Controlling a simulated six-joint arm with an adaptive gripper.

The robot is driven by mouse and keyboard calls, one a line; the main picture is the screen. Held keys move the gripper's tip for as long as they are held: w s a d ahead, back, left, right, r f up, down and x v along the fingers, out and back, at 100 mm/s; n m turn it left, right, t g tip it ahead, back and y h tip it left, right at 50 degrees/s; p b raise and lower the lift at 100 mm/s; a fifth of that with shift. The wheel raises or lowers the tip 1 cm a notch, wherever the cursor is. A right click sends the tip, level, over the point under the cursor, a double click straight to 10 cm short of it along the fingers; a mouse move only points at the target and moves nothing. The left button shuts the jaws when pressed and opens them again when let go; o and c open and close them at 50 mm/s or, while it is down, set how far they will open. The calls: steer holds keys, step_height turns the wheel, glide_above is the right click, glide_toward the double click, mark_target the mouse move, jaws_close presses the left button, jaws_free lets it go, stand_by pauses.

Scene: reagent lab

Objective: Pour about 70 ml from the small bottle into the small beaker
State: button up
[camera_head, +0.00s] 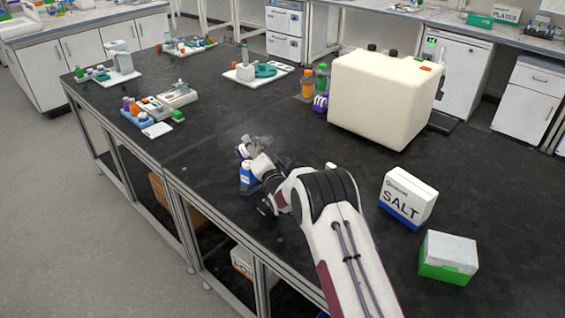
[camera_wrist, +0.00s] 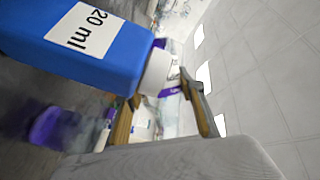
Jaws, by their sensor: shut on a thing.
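In the wrist view the blue bottle (camera_wrist: 95,40) fills the upper left, with a label ending in "20 ml" and a white neck or cap. My gripper (camera_head: 256,166) is at the bottle's right side in the head view. Whether the bottle touches the bench is unclear. Small pale and clear items (camera_head: 243,148) sit just behind the gripper; I cannot tell whether one is the small beaker.
A large cream box (camera_head: 385,100) stands behind, with orange (camera_head: 307,85) and green (camera_head: 321,76) bottles beside it. A SALT box (camera_head: 406,200) and a green-white box (camera_head: 448,258) are at the right. Trays of labware line the far left. Bench between is clear.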

mark_target(257, 142)
steer(key=shift+r, duration=0.2)
steer(key=shift+d+r+n+g+h, duration=0.15)
steer(key=shift+d+r+n+g, duration=0.1)
steer(key=shift+r+n, duration=0.35)
steer(key=shift+d+r+n+g+h, duration=0.15)
steer(key=shift+r+n+g, duration=0.1)
steer(key=shift+r+n, duration=0.3)
steer(key=shift+d+r+n+g+h, duration=0.1)
steer(key=shift+n+g+h, duration=0.2)
steer(key=shift+n, duration=0.35)
steer(key=shift+a+n+g, duration=0.3)
steer(key=shift+a+n, duration=0.05)
steer(key=shift+n, duration=0.35)
steer(key=shift+a+n+g+h, duration=0.15)
steer(key=shift+n+g+h, duration=0.15)
steer(key=shift+n+h, duration=0.25)
steer(key=shift+a+n+h, duration=0.15)
steer(key=shift+n+h, duration=0.3)
steer(key=shift+n, duration=0.2)
steer(key=shift+w+a+f+n+g+h, duration=0.1)
steer(key=shift+f+n+g+h, duration=0.15)
steer(key=shift+f, duration=0.55)
steer(key=shift+f+n+g+h, duration=0.15)
steer(key=shift+f+n+h, duration=0.2)
steer(key=shift+f, duration=0.45)
steer(key=shift+f, duration=0.15)
